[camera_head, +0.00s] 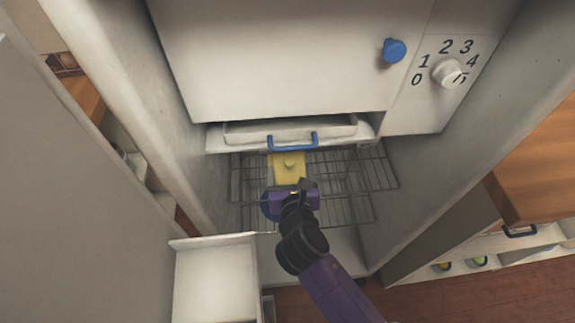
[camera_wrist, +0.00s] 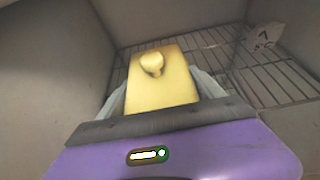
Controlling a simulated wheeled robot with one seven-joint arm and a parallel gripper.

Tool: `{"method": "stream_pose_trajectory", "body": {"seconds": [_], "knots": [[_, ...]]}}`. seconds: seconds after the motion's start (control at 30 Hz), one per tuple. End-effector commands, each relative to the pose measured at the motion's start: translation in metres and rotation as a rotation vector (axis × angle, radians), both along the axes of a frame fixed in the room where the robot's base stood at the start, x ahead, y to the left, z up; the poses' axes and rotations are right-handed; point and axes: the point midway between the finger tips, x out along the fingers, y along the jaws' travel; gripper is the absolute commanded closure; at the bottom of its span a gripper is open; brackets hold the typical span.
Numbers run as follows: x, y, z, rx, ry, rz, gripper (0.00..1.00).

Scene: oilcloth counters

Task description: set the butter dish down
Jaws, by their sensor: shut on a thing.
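The butter dish (camera_head: 288,170) is a yellow box with a small knob on its lid. My gripper (camera_head: 290,185) is shut on it, with a finger on either side, as the wrist view of the dish (camera_wrist: 160,85) shows. The dish is over a wire rack (camera_head: 345,180) inside a pale compartment, and its lid faces up. I cannot tell whether its underside touches the rack. The near end of the dish is hidden behind my gripper (camera_wrist: 165,110).
A white drawer or tray with a blue handle (camera_head: 293,140) is just above and behind the dish. Pale side walls (camera_head: 165,100) close in left and right. A white open panel (camera_head: 215,285) is at lower left. Bare rack shows right of the dish.

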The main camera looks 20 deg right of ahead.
Motion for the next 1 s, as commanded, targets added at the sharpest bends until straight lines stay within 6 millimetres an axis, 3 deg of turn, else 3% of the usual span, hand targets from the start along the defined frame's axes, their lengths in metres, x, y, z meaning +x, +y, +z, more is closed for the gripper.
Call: {"method": "stream_pose_trajectory", "body": {"seconds": [0.1, 0.3, 0.43, 0.67, 1.0], "knots": [[0.027, -0.009, 0.003, -0.002, -0.006, -0.002, 0.95], [0.063, -0.021, 0.002, 0.0, -0.005, -0.002, 0.95], [0.061, -0.02, -0.02, -0.001, 0.0, 0.0, 0.95], [0.061, -0.02, -0.033, -0.001, -0.003, 0.0, 0.95], [0.065, -0.021, -0.069, -0.002, -0.005, 0.001, 0.95]]}}
